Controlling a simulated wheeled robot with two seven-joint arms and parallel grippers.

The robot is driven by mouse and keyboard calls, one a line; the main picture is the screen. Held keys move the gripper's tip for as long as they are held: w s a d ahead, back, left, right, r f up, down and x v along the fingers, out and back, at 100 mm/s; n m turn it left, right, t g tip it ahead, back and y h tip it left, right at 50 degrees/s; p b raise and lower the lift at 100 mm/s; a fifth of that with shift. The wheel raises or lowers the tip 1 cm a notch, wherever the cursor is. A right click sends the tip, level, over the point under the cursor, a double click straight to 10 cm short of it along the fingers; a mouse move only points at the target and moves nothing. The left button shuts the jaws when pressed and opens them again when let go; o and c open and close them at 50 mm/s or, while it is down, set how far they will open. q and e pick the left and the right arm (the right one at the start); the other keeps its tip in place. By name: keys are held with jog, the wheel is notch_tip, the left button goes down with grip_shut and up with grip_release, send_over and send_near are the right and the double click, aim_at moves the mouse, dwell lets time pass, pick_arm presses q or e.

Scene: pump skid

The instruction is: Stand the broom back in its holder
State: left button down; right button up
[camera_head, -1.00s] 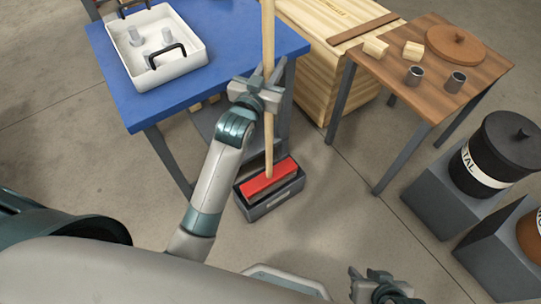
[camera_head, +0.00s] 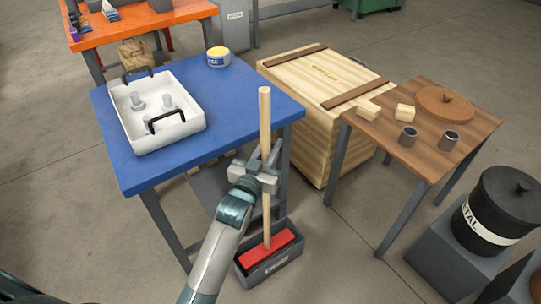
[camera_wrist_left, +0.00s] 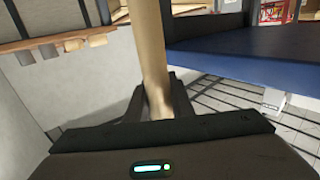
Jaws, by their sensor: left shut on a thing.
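The broom has a pale wooden handle (camera_head: 265,115) and a red head (camera_head: 266,252). It stands nearly upright, with the head down in the grey box-shaped holder (camera_head: 282,267) on the floor. My left gripper (camera_head: 262,172) is shut on the handle, around its middle. The handle (camera_wrist_left: 152,50) also runs between the fingers (camera_wrist_left: 155,105) in the left wrist view. The underside of the head is hidden inside the holder, so I cannot tell whether it touches the bottom. My right gripper is out of view.
A blue table (camera_head: 245,100) with a white tray (camera_head: 135,140) stands close left of the broom. A wooden crate (camera_head: 310,85) and a brown table (camera_head: 470,140) stand to the right. A black bin (camera_head: 497,215) is at the right edge.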

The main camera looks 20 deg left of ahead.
pick_arm(q)
jog(key=shift+f+b, duration=0.35)
jog(key=shift+f, duration=1.4)
jog(key=c, duration=1.5)
grip_release()
jog(key=shift+f, duration=0.2)
jog(key=shift+c, duration=0.2)
jog(key=shift+s+r, duration=0.1)
jog(key=shift+s, duration=0.05)
jog(key=s, duration=1.1)
jog(key=shift+s+a+r+p, duration=0.15)
jog(key=shift+s+a+p, duration=0.15)
jog(key=shift+s+p, duration=0.1)
jog(key=s+d+f+m+g, duration=0.1)
jog(key=s+f+g, duration=0.5)
jog(key=s+f, duration=0.3)
jog(key=s+d+f+g+h, duration=0.1)
jog(key=s+f+g, duration=0.4)
jog(key=s, duration=1)
notch_tip(320, 180, down, 4)
jog(key=shift+s+d+r+m+g, duration=0.15)
jog(key=shift+s+d+m+g, duration=0.25)
jog(key=shift+d, duration=0.35)
